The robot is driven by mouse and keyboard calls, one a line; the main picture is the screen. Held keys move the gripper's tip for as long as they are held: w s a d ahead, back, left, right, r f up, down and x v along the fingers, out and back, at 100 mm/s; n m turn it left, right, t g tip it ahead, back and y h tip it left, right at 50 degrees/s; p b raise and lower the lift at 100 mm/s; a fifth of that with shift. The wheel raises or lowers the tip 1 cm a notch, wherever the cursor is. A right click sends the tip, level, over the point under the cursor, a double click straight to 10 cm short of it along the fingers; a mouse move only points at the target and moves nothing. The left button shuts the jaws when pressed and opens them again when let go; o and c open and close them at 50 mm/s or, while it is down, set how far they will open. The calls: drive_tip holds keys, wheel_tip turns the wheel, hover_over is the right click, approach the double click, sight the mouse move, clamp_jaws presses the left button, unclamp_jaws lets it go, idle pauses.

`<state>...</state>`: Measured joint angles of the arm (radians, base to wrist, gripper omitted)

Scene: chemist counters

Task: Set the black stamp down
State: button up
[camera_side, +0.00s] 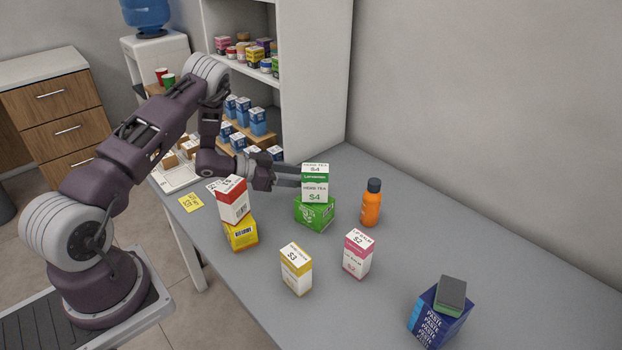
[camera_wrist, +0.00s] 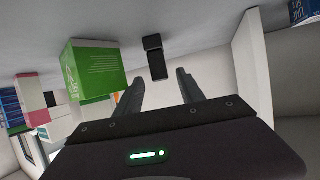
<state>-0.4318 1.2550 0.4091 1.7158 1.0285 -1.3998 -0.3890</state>
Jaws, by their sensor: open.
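In the wrist view, which shows the counter upside down, the black stamp (camera_wrist: 154,57) is a small dark block with a narrower neck. It lies in line with the gap between my fingers, a little beyond their tips or just at them. I cannot tell whether it rests on the counter. My gripper (camera_wrist: 162,76) is open, with a finger to each side of the gap and nothing clamped. In the side view my gripper (camera_side: 298,177) reaches in low from the left, behind the tea boxes. The stamp is hidden there.
A green box (camera_side: 314,214) with a white-and-green tea box (camera_side: 315,183) stacked on it stands right beside my fingers. An orange bottle (camera_side: 371,204), a pink-and-white box (camera_side: 357,255) and a red-and-white box (camera_side: 232,200) stand nearby.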

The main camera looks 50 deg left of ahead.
drive_tip(key=v, duration=0.7)
drive_tip(key=w+r+n+y, duration=0.1)
drive_tip(key=w+r+y, duration=0.25)
drive_tip(key=r, duration=0.55)
drive_tip(key=w+r+n+y, duration=0.15)
drive_tip(key=r+y, duration=0.25)
drive_tip(key=r, duration=0.5)
drive_tip(key=s+d+r+n+g, duration=0.1)
drive_tip(key=s+d+r+g, duration=0.1)
drive_tip(key=s+d+r, duration=0.3)
drive_tip(key=s+d+r+n+g, duration=0.1)
drive_tip(key=s+d+r, duration=0.4)
drive_tip(key=s, duration=0.5)
drive_tip(key=shift+s+d+n+g, duration=0.2)
drive_tip(key=shift+d+n+g, duration=0.15)
drive_tip(key=shift+d+g, duration=0.15)
drive_tip(key=o, duration=0.4)
drive_tip(key=s+d+f+g, duration=0.1)
drive_tip(key=s+d, duration=0.2)
drive_tip(key=s, duration=0.3)
drive_tip(key=s+d+g+h, duration=0.1)
drive_tip(key=s+d, duration=0.2)
drive_tip(key=s, duration=0.3)
drive_tip(key=s+d+f+g+h, duration=0.1)
drive_tip(key=s+d, duration=0.3)
drive_tip(key=s, duration=0.2)
drive_tip(key=shift+d+f+m+h, duration=0.1)
drive_tip(key=shift+f+m+h, duration=0.2)
drive_tip(key=shift+m, duration=0.1)
drive_tip(key=shift+w, duration=0.1)
